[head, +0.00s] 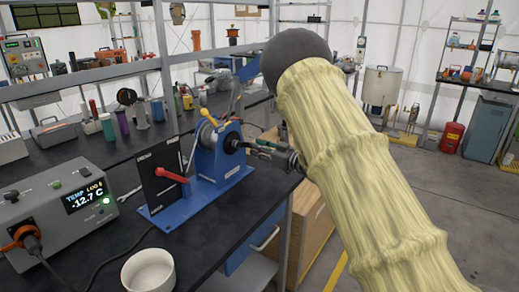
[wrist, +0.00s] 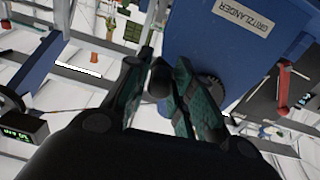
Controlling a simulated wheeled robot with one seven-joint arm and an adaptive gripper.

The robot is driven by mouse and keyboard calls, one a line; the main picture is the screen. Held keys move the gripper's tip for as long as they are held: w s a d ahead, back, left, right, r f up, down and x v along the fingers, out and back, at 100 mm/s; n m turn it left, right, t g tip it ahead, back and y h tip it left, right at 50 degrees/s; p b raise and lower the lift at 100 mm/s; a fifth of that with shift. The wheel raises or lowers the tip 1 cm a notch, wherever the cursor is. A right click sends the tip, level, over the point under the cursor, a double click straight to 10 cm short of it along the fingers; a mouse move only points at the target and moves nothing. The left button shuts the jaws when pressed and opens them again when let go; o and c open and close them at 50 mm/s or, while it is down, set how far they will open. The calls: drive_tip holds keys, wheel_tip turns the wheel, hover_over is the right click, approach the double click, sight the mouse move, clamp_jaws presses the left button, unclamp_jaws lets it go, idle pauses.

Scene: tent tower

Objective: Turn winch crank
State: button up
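The blue winch (head: 207,160) stands on a blue base on the dark bench, and its labelled blue side (wrist: 235,30) fills the upper right of the wrist view. A dark round hub (wrist: 209,88) shows on that side. My gripper (head: 256,146) is at the winch's right side. The crank arm is mostly hidden by the fingers. A yellow-knobbed lever (head: 206,114) stands on the winch's other side.
A black panel with a red lever (head: 172,176) stands left of the winch, on the same base. A grey temperature box (head: 55,215) and a white bowl (head: 148,271) are on the bench at left. Open floor (head: 400,180) lies right.

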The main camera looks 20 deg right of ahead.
clamp_jaws()
drive_tip(key=shift+s+a+f+m+p, duration=0.15)
drive_tip(key=shift+f+m+p, duration=0.1)
drive_tip(key=shift+m+p, duration=0.25)
drive_tip(key=shift+s+a+f+m+p, duration=0.1)
drive_tip(key=shift+f+m+p, duration=0.1)
drive_tip(key=shift+m+p, duration=0.25)
drive_tip(key=shift+s+a+f+m+p, duration=0.3)
drive_tip(key=shift+f+m, duration=0.2)
drive_tip(key=shift+m, duration=0.25)
drive_tip(key=shift+s+a+f+m+p, duration=0.15)
drive_tip(key=shift+a+f+m+p, duration=0.1)
drive_tip(key=shift+f+m, duration=0.35)
drive_tip(key=shift+r, duration=0.1)
drive_tip(key=o, duration=0.6)
unclamp_jaws()
drive_tip(key=shift+o, duration=0.2)
drive_tip(key=v, duration=1.2)
